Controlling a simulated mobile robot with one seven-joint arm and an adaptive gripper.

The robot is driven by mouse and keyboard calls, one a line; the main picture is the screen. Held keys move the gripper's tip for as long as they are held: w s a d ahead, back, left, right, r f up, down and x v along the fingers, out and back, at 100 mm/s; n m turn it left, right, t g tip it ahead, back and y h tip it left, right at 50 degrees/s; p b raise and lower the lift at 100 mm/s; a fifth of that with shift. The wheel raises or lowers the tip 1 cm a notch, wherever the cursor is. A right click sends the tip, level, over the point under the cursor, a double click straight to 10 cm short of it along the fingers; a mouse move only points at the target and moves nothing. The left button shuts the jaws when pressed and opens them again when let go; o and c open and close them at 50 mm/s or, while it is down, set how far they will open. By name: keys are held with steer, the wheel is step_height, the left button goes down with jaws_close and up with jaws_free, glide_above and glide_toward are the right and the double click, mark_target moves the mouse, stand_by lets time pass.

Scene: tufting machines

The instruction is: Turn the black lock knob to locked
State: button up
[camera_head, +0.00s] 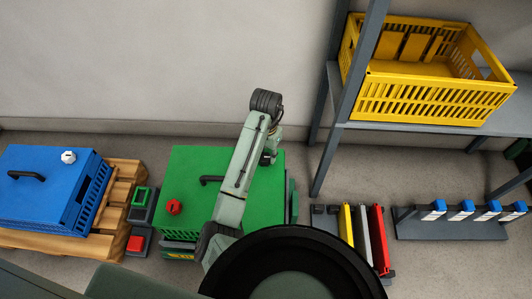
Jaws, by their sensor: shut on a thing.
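A green box (185,158) with a flat lid stands on the floor, with a red knob (174,207) near its left front and a black handle (210,180) partly behind my arm. My gripper (268,159) points down at the right back part of the green lid. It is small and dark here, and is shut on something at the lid. The black lock knob is not clearly distinguishable; it appears to be between the fingers, hidden by them and my wrist. Its turn angle cannot be read.
A blue box (40,195) with a white knob (68,157) sits on a wooden pallet (125,180) at left. Green and red small blocks stand between the boxes. At right are a rack post (348,100), a shelf with a yellow crate (440,95), and upright coloured plates (380,240).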

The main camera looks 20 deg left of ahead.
steer(key=shift+c, duration=0.6)
steer(key=shift+r+p, duration=0.15)
steer(key=shift+p, duration=0.3)
steer(key=shift+d+n+p, duration=0.1)
steer(key=shift+n+p, duration=0.2)
steer(key=shift+p, duration=0.1)
steer(key=n+p, duration=0.1)
steer(key=p, duration=0.3)
steer(key=shift+r+n, duration=0.3)
steer(key=shift+n, duration=0.1)
steer(key=n+p, duration=0.3)
steer(key=p, duration=0.3)
steer(key=shift+f+n, duration=0.1)
steer(key=shift+n, duration=0.2)
steer(key=n+p, duration=0.2)
steer(key=shift+a+n+p, duration=0.25)
steer(key=shift+n+p, duration=0.1)
steer(key=shift+n, duration=0.05)
steer(key=n+p, duration=0.3)
steer(key=shift+a+f+n, duration=0.1)
steer(key=shift+f+n, duration=0.05)
steer(key=shift+n, duration=0.15)
steer(key=n+p, duration=0.1)
steer(key=n, duration=0.1)
steer(key=n+p, duration=0.1)
steer(key=n, duration=0.2)
steer(key=shift+s+a+f+p, duration=0.15)
steer(key=shift+p, duration=0.2)
steer(key=shift+n, duration=0.4)
